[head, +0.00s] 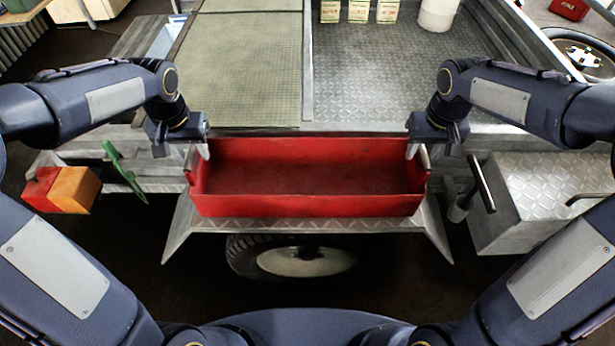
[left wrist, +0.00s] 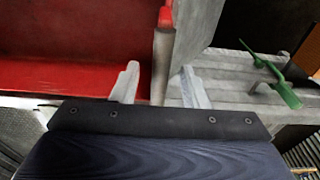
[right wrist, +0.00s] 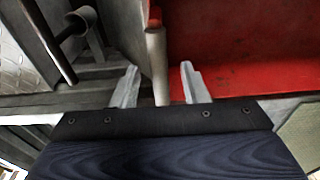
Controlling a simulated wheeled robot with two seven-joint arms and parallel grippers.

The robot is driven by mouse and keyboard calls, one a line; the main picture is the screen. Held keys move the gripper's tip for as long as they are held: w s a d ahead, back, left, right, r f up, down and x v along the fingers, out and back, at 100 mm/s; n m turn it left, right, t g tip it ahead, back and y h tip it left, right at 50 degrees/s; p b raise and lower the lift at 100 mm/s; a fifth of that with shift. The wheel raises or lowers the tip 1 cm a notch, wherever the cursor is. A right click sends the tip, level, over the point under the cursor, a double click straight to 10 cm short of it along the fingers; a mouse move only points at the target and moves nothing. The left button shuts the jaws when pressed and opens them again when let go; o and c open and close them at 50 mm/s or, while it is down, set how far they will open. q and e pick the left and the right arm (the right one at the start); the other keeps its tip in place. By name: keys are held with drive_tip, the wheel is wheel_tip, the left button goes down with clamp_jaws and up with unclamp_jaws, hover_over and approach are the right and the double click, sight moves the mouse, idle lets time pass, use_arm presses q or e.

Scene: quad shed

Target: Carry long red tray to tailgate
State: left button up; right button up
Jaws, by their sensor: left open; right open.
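The long red tray (head: 308,205) is an open, empty box with a grey handle at each end. It sits level at the metal tailgate (head: 300,226), whose plate shows below and beside it. My left gripper (head: 186,150) is at the tray's left end. In the left wrist view its open fingers (left wrist: 158,88) stand on either side of the tray's end wall and handle. My right gripper (head: 428,150) is at the right end. In the right wrist view its open fingers (right wrist: 160,88) straddle the pale handle (right wrist: 157,62). Whether any finger touches is unclear.
Behind the tray is a metal cargo bed (head: 400,70) with a green mat (head: 240,75), several small packets (head: 358,11) and a white container (head: 437,14). An orange-red block (head: 68,190) and green lever (head: 124,172) are left. A metal box (head: 540,195) is right.

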use_arm(q)
drive_tip(key=shift+w+f, duration=0.15)
drive_tip(key=shift+f, duration=0.95)
use_arm(e)
drive_tip(key=shift+w+f, duration=0.15)
drive_tip(key=shift+f, duration=0.95)
use_arm(q)
clamp_jaws()
use_arm(e)
clamp_jaws()
use_arm(q)
drive_tip(key=shift+r, duration=0.1)
use_arm(e)
drive_tip(key=shift+r, duration=0.1)
